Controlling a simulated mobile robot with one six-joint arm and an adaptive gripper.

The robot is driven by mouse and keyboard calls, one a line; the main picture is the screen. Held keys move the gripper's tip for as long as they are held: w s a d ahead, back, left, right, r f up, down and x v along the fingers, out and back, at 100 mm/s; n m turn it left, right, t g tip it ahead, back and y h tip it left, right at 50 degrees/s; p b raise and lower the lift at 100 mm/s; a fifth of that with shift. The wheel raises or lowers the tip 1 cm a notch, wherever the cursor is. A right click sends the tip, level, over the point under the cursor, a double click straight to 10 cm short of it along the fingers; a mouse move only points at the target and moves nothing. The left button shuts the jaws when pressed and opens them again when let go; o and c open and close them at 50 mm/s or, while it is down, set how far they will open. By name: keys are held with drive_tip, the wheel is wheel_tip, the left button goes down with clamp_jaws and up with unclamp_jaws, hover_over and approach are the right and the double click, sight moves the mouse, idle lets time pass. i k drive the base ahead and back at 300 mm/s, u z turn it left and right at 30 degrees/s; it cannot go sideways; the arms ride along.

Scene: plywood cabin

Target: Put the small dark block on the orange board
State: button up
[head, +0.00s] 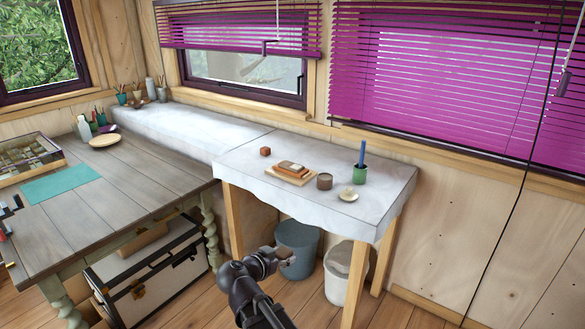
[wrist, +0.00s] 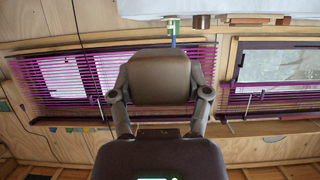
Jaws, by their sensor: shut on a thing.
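My gripper (head: 278,256) is shut on a small dark brown block and is held in front of the white table, below its top. In the wrist view, which is upside down, the block (wrist: 160,78) sits between the two fingers (wrist: 161,94). In the head view only a little of the block (head: 287,253) shows at the gripper's tip. A flat orange-brown piece (head: 287,165) with a pale piece beside it lies on a light wooden board (head: 285,177) on the white table (head: 330,215). I cannot tell exactly how these pieces are layered.
On the white table stand a small red-brown cube (head: 265,151), a brown cup (head: 324,181), a green cup (head: 360,175) with a blue stick, and a pale dish (head: 348,195). Two bins (head: 297,243) stand beneath. The plank table (head: 110,190) is at left.

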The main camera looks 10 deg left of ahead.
sight(296, 167)
drive_tip(key=i, duration=1.45)
drive_tip(key=z, duration=0.05)
